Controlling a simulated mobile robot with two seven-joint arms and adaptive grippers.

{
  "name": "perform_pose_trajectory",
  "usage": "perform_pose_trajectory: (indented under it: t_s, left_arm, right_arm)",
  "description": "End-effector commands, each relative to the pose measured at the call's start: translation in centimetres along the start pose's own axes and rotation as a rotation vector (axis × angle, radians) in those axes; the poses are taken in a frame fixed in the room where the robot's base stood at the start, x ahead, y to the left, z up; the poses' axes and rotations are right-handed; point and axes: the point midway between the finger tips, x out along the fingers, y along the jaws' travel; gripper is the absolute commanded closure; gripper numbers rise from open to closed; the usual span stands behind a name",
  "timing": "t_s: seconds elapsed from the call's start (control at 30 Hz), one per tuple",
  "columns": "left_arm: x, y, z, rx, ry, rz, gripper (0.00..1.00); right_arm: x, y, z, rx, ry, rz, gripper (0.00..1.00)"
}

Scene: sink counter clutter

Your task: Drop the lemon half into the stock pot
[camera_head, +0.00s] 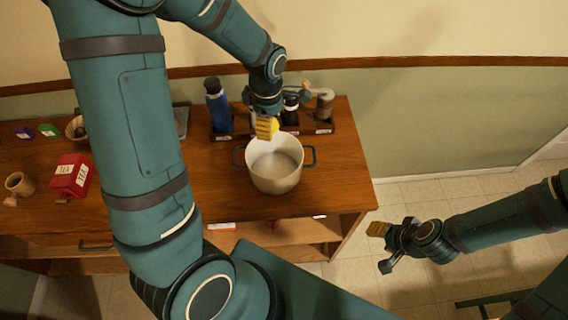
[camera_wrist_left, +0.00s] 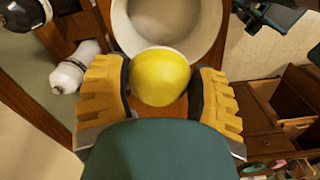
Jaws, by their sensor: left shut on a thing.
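The lemon half (camera_wrist_left: 160,77) is a bright yellow rounded piece held between the yellow finger pads of my left gripper (camera_wrist_left: 160,92). In the head view the left gripper (camera_head: 266,128) is shut on it above the back rim of the stock pot, and a little of the lemon half (camera_head: 275,126) shows beside the pads. The stock pot (camera_head: 275,181) is pale, open-topped, with two dark side handles, and stands upright near the counter's right end. Its rim also shows in the left wrist view (camera_wrist_left: 122,32), just beyond the lemon half. My right gripper (camera_head: 381,248) is open and empty, off the counter's right side.
A blue bottle (camera_head: 218,108) and a dark rack (camera_head: 317,127) with several bottles stand behind the pot. A red tea box (camera_head: 71,176), a wooden mug (camera_head: 19,184) and a bowl (camera_head: 76,128) are at the left. Bare counter (camera_head: 335,150) lies right of the pot.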

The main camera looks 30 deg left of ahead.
Motion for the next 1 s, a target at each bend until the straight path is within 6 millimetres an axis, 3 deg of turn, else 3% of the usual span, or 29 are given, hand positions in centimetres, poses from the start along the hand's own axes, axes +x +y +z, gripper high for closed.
perform_pose_trajectory:
  t_s: [0.33, 0.53, 0.8, 1.0]
  left_arm:
    - [0.3, 0.0, -0.1, 0.006, 0.001, -0.002, 0.75]
    - [2.0, 0.0, -0.1, 0.006, 0.0, -0.003, 0.75]
    - [5.1, 0.0, -0.1, 0.005, 0.0, -0.001, 0.75]
    - [5.8, 0.0, -0.1, 0.006, 0.0, -0.001, 0.75]
  right_arm:
    - [0.0, 0.0, 0.0, 0.0, 0.0, 0.0, 0.53]
    - [0.2, 0.1, 0.1, 0.0, 0.0, 0.0, 0.53]
    - [2.2, 0.9, 0.4, 0.003, 0.001, 0.001, 0.53]
    - [2.5, 1.0, 0.4, 0.004, 0.002, 0.002, 0.53]
